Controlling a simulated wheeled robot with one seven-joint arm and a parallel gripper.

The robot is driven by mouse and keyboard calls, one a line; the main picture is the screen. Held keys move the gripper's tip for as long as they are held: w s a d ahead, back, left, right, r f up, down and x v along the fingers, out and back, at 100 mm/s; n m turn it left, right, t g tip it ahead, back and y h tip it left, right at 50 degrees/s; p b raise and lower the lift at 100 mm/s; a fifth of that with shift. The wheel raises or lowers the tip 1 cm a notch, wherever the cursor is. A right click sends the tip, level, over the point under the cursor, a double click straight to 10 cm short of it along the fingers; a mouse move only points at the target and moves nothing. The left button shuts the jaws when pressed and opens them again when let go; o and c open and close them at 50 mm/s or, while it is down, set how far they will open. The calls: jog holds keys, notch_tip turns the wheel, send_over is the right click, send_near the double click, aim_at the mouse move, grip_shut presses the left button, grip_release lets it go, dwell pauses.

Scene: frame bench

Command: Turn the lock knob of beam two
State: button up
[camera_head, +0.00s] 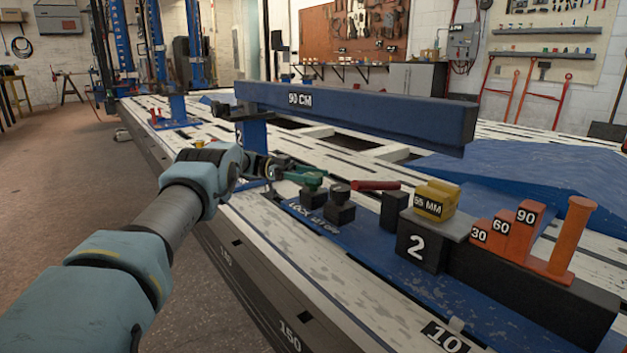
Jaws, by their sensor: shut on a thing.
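The long blue beam (365,116), marked 90 CM, rests on the blue post (254,134) marked 2 at its left end. Below it is a blue base plate (307,218) with lettering that seems to read LOCK and a turn amount. The lock knob (312,179) appears as a green lever-like piece above a small black block on this plate. My gripper (284,171) reaches in from the left, just in front of the post, and is shut at the knob's left end. The fingertips are small and dark here, so the exact contact is hard to see.
Right of the knob are a black block (340,205), a red bar (376,185) and a yellow 55 MM block (435,200) on the stand marked 2 (417,247). Orange steps (507,235) marked 30, 60, 90 stand further right. The beam overhangs this area.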

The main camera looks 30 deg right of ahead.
jog(key=shift+s, duration=0.1)
dwell(0.3)
jog(key=o, duration=1.4)
jog(key=shift+c, duration=0.2)
